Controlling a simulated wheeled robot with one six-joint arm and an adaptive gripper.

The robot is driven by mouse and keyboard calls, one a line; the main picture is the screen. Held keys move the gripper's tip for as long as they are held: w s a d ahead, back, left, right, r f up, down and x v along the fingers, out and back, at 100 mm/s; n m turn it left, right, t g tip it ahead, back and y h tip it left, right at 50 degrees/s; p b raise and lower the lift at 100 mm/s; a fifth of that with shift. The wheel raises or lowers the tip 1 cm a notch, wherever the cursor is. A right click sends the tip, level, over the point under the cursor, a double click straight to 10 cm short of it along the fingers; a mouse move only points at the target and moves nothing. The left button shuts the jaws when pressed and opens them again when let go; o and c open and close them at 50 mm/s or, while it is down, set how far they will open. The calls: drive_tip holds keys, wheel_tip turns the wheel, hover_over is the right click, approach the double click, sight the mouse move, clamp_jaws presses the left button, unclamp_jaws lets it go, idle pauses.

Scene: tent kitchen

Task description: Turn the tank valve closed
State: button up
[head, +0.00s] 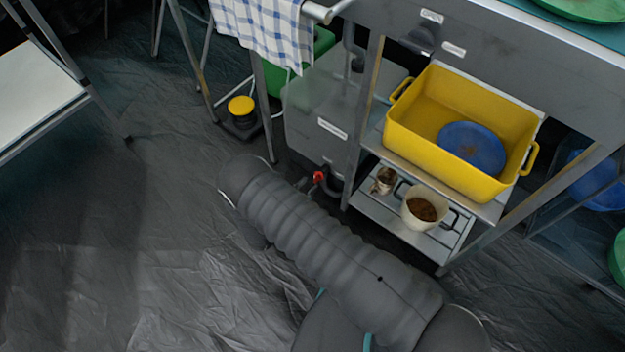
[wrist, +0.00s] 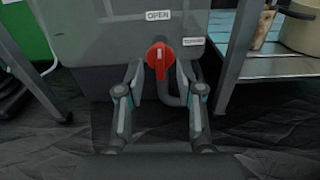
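The red tank valve (wrist: 160,56) sits low on the front of the grey tank (wrist: 100,45) in the wrist view. Its handle looks roughly upright, below a label reading OPEN (wrist: 158,15). A second label (wrist: 193,41) to its upper right is too small to read surely. My gripper (wrist: 159,75) is open, with one finger on each side of the valve and nothing held. I cannot tell whether the fingers touch the handle. In the head view the valve (head: 319,177) shows small beside my arm, which hides my gripper.
A metal stand right of the tank holds a yellow tub (head: 430,105) with a blue plate (head: 471,146). Its lower shelf holds a cream pot (head: 407,207) and a small can (head: 385,180). A thin table leg (head: 263,110) stands left of the tank. The dark floor at left is clear.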

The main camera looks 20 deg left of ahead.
sight(315, 178)
drive_tip(key=shift+x, duration=1.55)
clamp_jaws()
